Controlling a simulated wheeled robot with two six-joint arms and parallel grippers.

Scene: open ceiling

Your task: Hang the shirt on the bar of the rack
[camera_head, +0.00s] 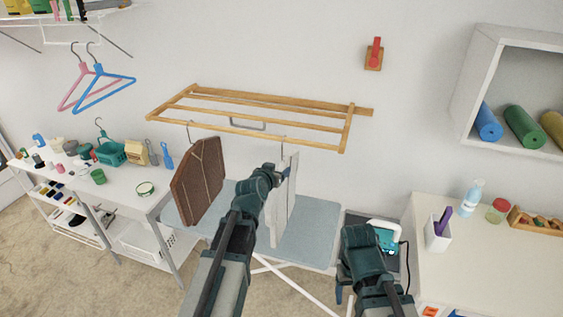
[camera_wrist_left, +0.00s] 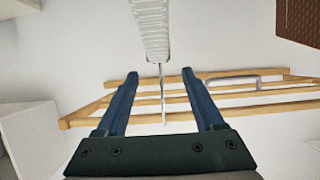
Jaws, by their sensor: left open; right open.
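The shirt, a light grey-white striped garment (camera_head: 286,205), hangs upright and edge-on below the front bar of the wooden rack (camera_head: 245,130). Its thin metal hook (camera_head: 283,146) reaches up to that bar. My left gripper (camera_head: 286,171) is beside the top of the shirt. In the left wrist view, its fingers (camera_wrist_left: 165,88) are apart. The thin hook (camera_wrist_left: 163,82) shows in the gap between them, and the shirt (camera_wrist_left: 151,28) is beyond. The rack (camera_wrist_left: 250,97) crosses behind. My right gripper (camera_head: 342,285) is low at the right, mostly hidden by its wrist, and away from the shirt.
A brown garment (camera_head: 198,180) hangs from the rack left of the shirt. A blue-grey ironing board (camera_head: 310,240) stands below. Pink (camera_head: 70,93) and blue (camera_head: 98,88) hangers hang at the left. A cluttered white table (camera_head: 125,195) is left, and a white counter (camera_head: 480,260) is right.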

